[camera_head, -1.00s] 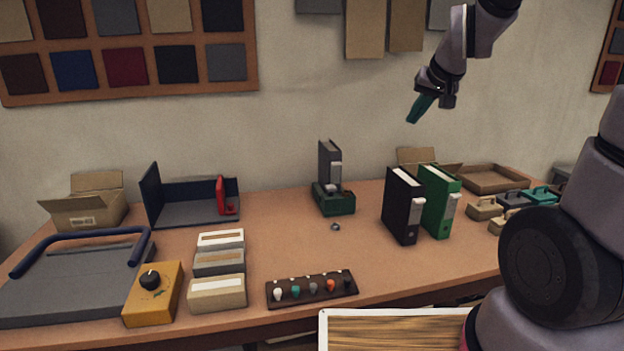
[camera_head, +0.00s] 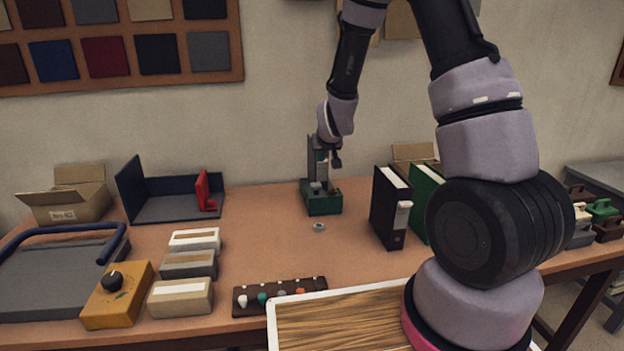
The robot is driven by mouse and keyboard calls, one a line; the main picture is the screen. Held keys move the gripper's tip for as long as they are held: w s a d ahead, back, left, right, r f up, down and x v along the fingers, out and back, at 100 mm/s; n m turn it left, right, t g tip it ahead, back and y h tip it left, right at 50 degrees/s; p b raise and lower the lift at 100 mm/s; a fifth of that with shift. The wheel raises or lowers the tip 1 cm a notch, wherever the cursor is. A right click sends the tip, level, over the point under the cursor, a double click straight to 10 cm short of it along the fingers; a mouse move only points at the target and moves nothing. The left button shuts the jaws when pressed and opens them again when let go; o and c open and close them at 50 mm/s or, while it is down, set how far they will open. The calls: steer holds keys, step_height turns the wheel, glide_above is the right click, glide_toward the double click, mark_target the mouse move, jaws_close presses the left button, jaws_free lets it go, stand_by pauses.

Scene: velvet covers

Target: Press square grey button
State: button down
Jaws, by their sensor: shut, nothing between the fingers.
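A green-based device with a dark grey upright column (camera_head: 311,160) stands at the back middle of the table. A small light grey block (camera_head: 316,187) shows on its green base (camera_head: 322,205); I cannot tell for certain whether it is the square grey button.
A small grey round piece (camera_head: 319,227) lies in front of the device. A black binder (camera_head: 388,210) and a green binder (camera_head: 424,195) stand to the right. A dark strip with several coloured knobs (camera_head: 263,298) lies at the front. The table between is clear.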

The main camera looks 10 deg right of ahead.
glide_above(317, 186)
step_height(317, 186, down, 7)
steer(key=shift+a+f, duration=0.1)
steer(key=shift+f, duration=0.1)
step_height(317, 186, down, 2)
steer(key=shift+s+f, duration=0.1)
steer(key=shift+f, duration=0.7)
steer(key=shift+f, duration=1.4)
steer(key=shift+s, duration=0.1)
